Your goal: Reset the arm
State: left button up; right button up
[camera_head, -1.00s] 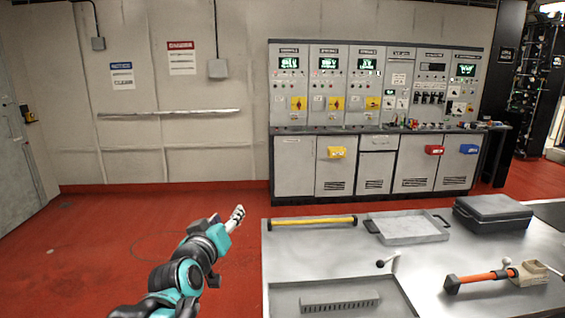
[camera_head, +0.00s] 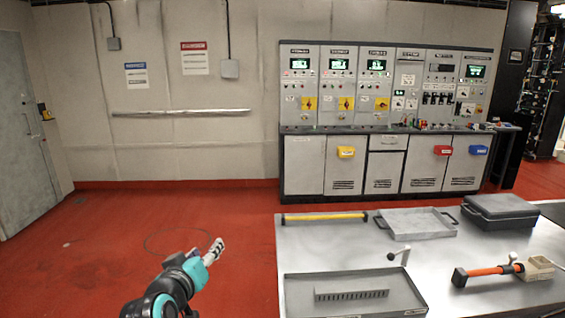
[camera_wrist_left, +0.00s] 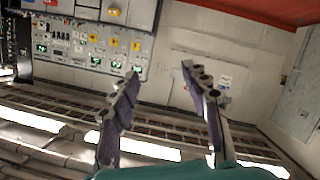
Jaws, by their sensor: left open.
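My left gripper (camera_head: 214,250) is in the lower left of the head view, over the red floor and left of the metal table (camera_head: 440,255). In the left wrist view its two fingers (camera_wrist_left: 160,72) stand apart with nothing between them. That view is turned over and shows the control cabinets (camera_wrist_left: 85,45), the wall and ceiling lights beyond the fingers. My right gripper is in neither view.
The table holds a yellow bar (camera_head: 325,217), a grey tray (camera_head: 420,223), a black case (camera_head: 502,211), an orange-handled tool (camera_head: 490,272) and a tray with a slotted block (camera_head: 352,292). Control cabinets (camera_head: 385,90) stand along the wall. The red floor (camera_head: 120,235) at left is clear.

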pick_arm(q)
jog(key=s+f+m+g, duration=0.4)
jog(key=s+f+g, duration=0.3)
jog(key=s+f, duration=1.4)
jog(key=shift+s+f+g+y, duration=0.2)
jog(key=shift+g+y, duration=0.1)
jog(key=shift+y, duration=0.1)
jog(key=shift+a, duration=0.1)
